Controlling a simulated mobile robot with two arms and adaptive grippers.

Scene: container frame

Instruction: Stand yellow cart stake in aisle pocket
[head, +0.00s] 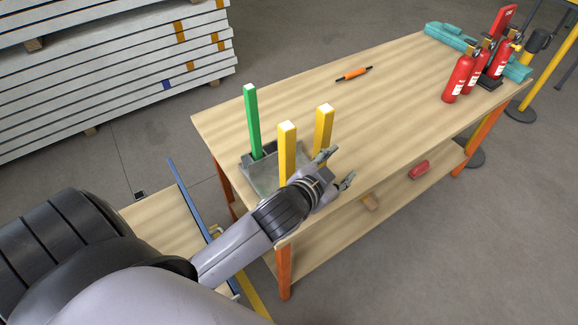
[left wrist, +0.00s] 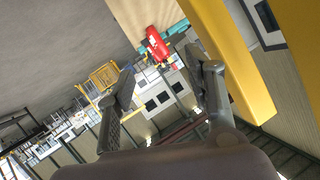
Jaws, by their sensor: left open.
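A small grey cart base (head: 258,178) sits on the wooden table near its left end. A green stake (head: 253,122) stands upright at its back left. One yellow stake (head: 287,145) stands upright at the front, and another yellow stake (head: 323,128) stands behind it to the right. Their lower ends are partly hidden by my arm, so I cannot tell how they are seated. My left gripper (head: 339,167) is open and empty, just right of the yellow stakes. In the left wrist view a yellow stake (left wrist: 235,60) passes beside the open fingers (left wrist: 168,78), outside them.
The wooden table (head: 400,105) has clear room in its middle. An orange marker-like tool (head: 354,74) lies toward the back. Red extinguishers (head: 459,78) and a teal object (head: 447,36) are at the far right end. A red item (head: 419,170) lies on the lower shelf.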

